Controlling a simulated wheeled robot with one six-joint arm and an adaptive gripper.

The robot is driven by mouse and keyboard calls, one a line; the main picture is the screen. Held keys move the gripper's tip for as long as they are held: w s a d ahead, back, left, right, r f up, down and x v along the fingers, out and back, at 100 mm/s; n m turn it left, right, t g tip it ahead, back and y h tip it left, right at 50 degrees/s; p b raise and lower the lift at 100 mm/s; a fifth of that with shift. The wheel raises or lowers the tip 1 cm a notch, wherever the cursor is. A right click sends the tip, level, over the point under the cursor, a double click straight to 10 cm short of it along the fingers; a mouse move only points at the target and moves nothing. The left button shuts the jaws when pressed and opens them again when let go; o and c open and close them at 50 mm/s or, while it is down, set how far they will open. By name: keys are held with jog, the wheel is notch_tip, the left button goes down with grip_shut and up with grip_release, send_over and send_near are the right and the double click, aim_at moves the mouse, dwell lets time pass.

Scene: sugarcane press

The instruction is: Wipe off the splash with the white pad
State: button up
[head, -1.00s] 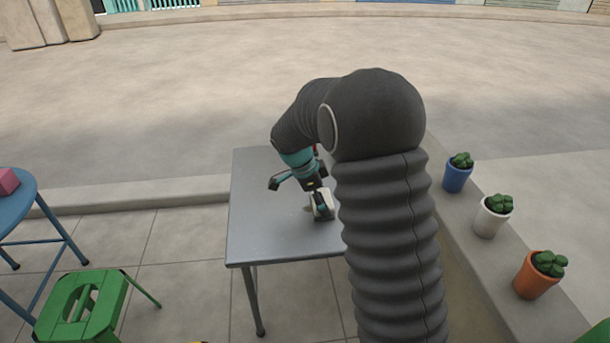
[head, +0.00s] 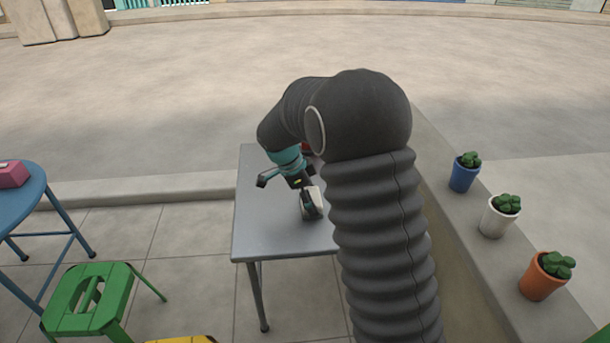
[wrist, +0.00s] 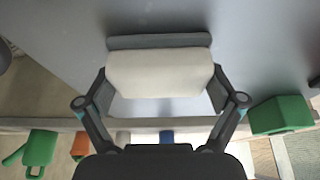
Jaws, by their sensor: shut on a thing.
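The white pad (wrist: 160,75) with a grey strip along its far edge sits between the fingers of my gripper (wrist: 160,93) in the wrist view. The gripper is shut on it, one finger at each side. In the head view my gripper (head: 307,203) is low over the right part of the grey table (head: 262,225), with the pad (head: 317,199) at its tip. I cannot tell whether the pad touches the tabletop. I make out no splash in either view; my arm hides the table's right side and the pad covers the surface beneath it.
A green stool (head: 88,298) and a blue round table (head: 22,200) with a pink block (head: 13,174) stand left. A ledge at right holds blue (head: 463,176), white (head: 497,220) and orange (head: 541,279) cactus pots. The grey table's left part is bare.

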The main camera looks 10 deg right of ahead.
jog(key=shift+a, duration=0.45)
jog(key=shift+d+r+p, duration=0.1)
jog(key=shift+r+p, duration=1.65)
jog(key=shift+r, duration=2.5)
